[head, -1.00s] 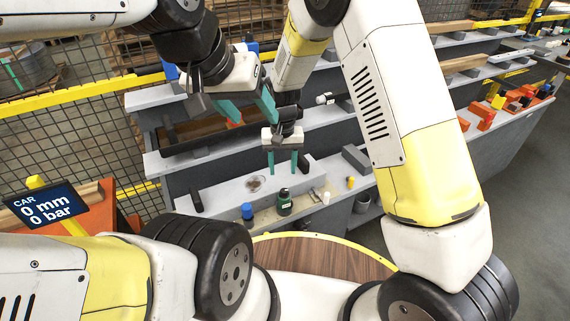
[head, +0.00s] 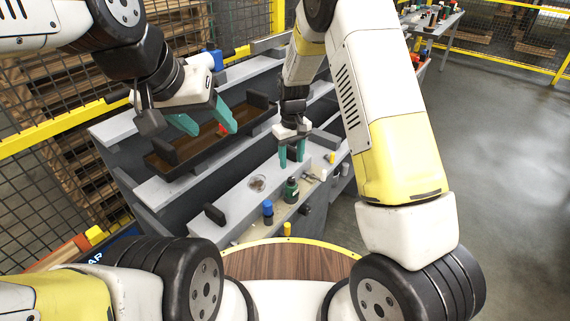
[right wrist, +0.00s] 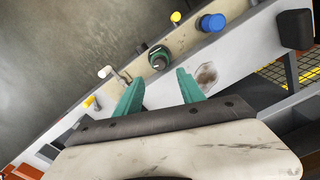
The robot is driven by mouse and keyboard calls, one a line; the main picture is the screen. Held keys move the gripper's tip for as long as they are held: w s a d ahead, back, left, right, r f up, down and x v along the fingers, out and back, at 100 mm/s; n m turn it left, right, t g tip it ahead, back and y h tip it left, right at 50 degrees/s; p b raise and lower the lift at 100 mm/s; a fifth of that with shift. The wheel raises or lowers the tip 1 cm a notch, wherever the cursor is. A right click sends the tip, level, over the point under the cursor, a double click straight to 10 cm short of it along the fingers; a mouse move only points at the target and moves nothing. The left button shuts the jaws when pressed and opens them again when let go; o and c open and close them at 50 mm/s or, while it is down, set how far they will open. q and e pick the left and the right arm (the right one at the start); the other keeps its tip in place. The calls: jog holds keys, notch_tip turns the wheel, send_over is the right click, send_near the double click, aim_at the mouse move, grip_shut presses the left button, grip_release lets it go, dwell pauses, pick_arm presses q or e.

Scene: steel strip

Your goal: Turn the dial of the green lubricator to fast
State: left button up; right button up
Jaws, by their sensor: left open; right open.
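The green lubricator (head: 290,190) stands on the front ledge of the grey bench, with a dark top. In the right wrist view the lubricator (right wrist: 158,57) shows from above, with a dark round dial and a light mark on it; I cannot read its setting. My right gripper (head: 291,156) points down above and behind the lubricator, open and empty, with teal fingers. In the right wrist view its fingertips (right wrist: 158,82) lie either side of the lubricator's near side, apart from it. My left gripper (head: 208,126) is open and empty, over the brown trough at the left.
A blue-capped unit (head: 267,208) stands left of the lubricator, and a small valve (head: 312,177) sits to its right. A brown stain (head: 257,183) marks the bench shelf. Dark blocks (head: 214,214) stand on the shelf. A brown trough (head: 200,144) lies behind.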

aim_at(291, 178)
jog(key=shift+f, duration=3.95)
grip_shut()
